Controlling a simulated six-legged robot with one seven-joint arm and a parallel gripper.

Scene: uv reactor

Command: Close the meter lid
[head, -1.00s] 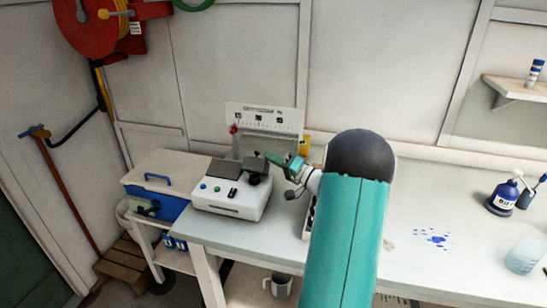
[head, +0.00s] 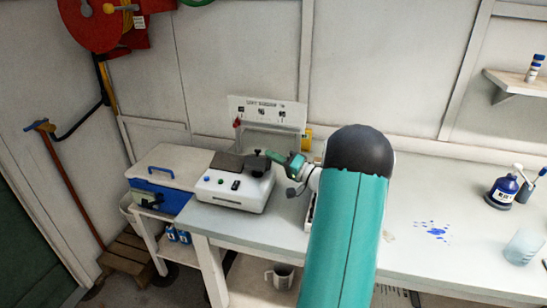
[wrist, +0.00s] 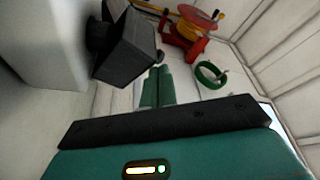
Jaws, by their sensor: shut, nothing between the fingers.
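The meter (head: 233,198) is a white box with small buttons on its front, standing on the bench's left part. A flat dark panel (head: 227,162) covers the left of its top. A black lid-like part (head: 255,166) sits at the top right; I cannot tell how fully it is down. In the wrist view a black block (wrist: 125,48) stands out from a white body on a short stem. My gripper (head: 272,155) is shut and empty, just right of the black part; I cannot tell whether they touch. Its teal fingers show in the wrist view (wrist: 158,87).
A blue and white cooler (head: 160,190) stands left of the meter. An upright white panel (head: 267,112) stands behind it. A blue bottle (head: 502,191) and a beaker (head: 522,246) are at the right. The bench right of my arm is mostly clear.

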